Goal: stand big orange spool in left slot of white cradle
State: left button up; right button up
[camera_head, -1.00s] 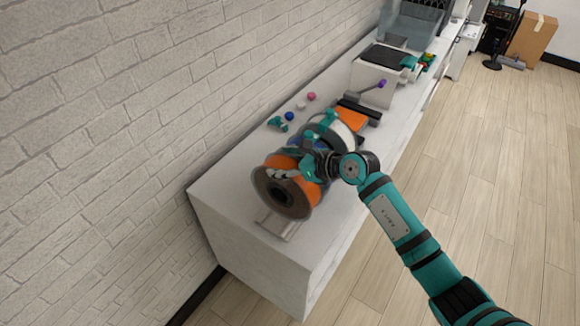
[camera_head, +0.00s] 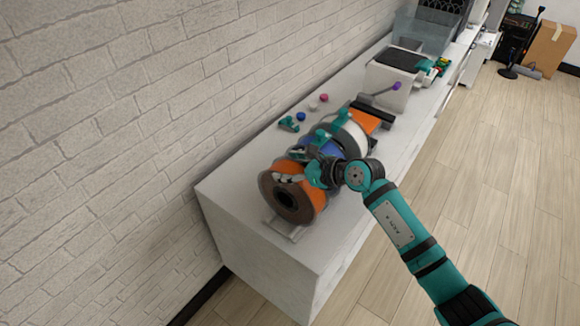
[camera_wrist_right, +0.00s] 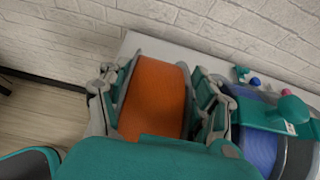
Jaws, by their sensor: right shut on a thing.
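The big orange spool (camera_head: 312,188) has dark brown flanges and stands on edge near the front end of the bench. My right gripper (camera_head: 303,172) is shut across its width; in the right wrist view a finger lies along each side of the orange spool (camera_wrist_right: 155,95). The white cradle (camera_head: 284,230) shows only as a pale end sticking out under the spool. Its slots are hidden, so I cannot tell whether the spool rests in one. My left gripper is not in view.
A blue spool (camera_wrist_right: 258,148) stands close behind the orange one, and a white spool (camera_head: 350,137) behind that. Small coloured balls (camera_head: 301,117) and a teal part (camera_head: 288,124) lie by the wall. A white box-shaped machine (camera_head: 390,95) stands farther back. The near bench top is clear.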

jog(key=shift+r, duration=0.25)
